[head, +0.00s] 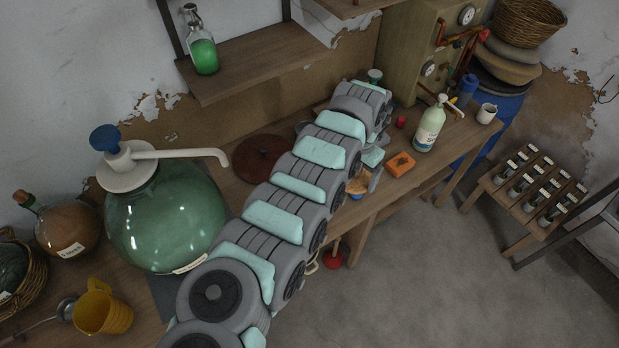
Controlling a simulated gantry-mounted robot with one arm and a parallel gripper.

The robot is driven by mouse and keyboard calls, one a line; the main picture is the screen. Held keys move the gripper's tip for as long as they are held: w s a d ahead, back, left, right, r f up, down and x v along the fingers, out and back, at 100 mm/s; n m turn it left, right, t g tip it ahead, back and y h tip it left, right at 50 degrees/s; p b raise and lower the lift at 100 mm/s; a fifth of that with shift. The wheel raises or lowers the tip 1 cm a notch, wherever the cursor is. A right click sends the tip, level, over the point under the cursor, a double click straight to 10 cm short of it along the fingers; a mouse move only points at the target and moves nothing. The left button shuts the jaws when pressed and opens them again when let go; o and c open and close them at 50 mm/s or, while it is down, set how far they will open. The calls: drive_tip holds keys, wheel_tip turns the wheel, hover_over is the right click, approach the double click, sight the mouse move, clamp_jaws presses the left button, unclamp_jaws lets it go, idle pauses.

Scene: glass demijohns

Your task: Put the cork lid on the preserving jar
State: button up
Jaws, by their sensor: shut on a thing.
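My gripper (363,182) is at the far end of my arm, low over the front edge of the wooden bench, and is small and partly covered by my own wrist. A tan, cork-coloured piece (357,185) shows at its fingers. It looks like the cork lid, and my gripper is shut on it. A small blue thing (355,197) shows just below; whether they touch I cannot tell. I cannot make out the preserving jar; my arm covers much of the middle of the bench.
A large green demijohn (165,218) with a white spout stands left of my arm, near a yellow jug (101,308). A brown round disc (262,158) lies behind. An orange block (400,164) and a pump bottle (429,127) stand right of my gripper. Open floor lies in front.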

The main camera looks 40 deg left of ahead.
drive_tip(key=s+a+f+p, duration=0.2)
drive_tip(key=s+a+f, duration=0.4)
drive_tip(key=s+a, duration=0.3)
drive_tip(key=shift+a+f+m+p, duration=0.2)
drive_tip(key=shift+a+m+p, duration=0.1)
drive_tip(key=shift+a, duration=0.2)
drive_tip(key=shift+s+r+p, duration=0.1)
drive_tip(key=shift+p, duration=0.2)
wheel_tip(320, 180, down, 6)
drive_tip(key=b, duration=0.4)
drive_tip(key=shift+f, duration=0.2)
drive_tip(key=shift+f+b, duration=0.35)
drive_tip(key=shift+f, duration=0.55)
idle(2.0)
drive_tip(key=o, duration=1.8)
drive_tip(key=shift+r, duration=0.1)
